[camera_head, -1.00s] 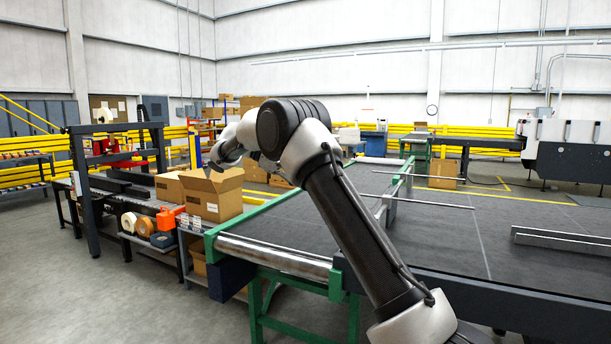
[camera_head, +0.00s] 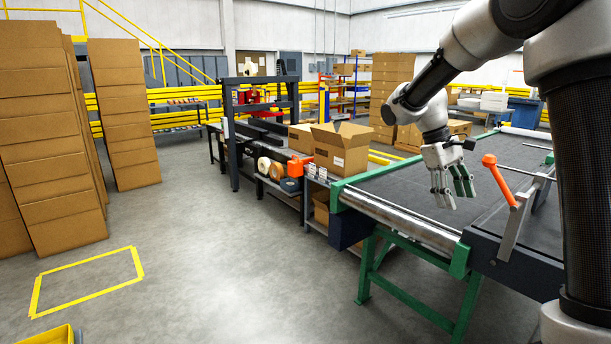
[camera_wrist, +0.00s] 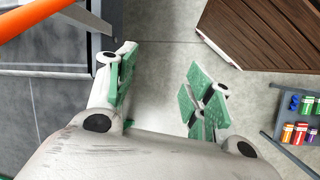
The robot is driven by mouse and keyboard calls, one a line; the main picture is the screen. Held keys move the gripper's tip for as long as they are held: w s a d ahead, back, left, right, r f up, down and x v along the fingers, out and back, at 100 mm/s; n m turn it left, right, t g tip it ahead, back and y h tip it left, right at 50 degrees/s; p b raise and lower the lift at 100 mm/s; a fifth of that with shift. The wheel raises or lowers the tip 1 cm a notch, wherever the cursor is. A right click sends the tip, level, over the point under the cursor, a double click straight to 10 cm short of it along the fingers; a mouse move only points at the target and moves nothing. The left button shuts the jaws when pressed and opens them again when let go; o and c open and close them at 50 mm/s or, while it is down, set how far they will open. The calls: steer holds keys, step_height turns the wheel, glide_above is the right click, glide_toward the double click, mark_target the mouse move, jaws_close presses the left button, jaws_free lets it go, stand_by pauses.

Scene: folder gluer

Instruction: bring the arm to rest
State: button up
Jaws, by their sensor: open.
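My gripper (camera_head: 453,190) hangs above the left end of the green-framed conveyor (camera_head: 410,222) in the head view, fingers pointing down. Its fingers are apart with nothing between them. In the wrist view my gripper (camera_wrist: 160,100) shows green finger pads spread wide, with bare grey floor between them. My arm is bent, rising from the lower right of the head view and coming down to the gripper. An orange bar (camera_wrist: 35,15) also crosses the wrist view's upper left corner.
An open carton (camera_head: 340,148) stands on a bench left of the conveyor, near tape rolls (camera_head: 270,168). Tall cardboard stacks (camera_head: 50,130) stand at the left. The floor with a yellow marked rectangle (camera_head: 88,282) is clear. A shelf with small coloured containers (camera_wrist: 295,133) shows in the wrist view.

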steer(key=s+r+m+t+y, duration=0.2)
steer(key=s+t, duration=0.1)
steer(key=s, duration=1)
steer(key=s+r+m+t+y, duration=0.2)
steer(key=s+t, duration=0.2)
steer(key=s, duration=0.9)
steer(key=shift+a+r, duration=0.15)
steer(key=shift+r, duration=0.15)
steer(key=shift+s, duration=0.1)
steer(key=shift+c, duration=0.2)
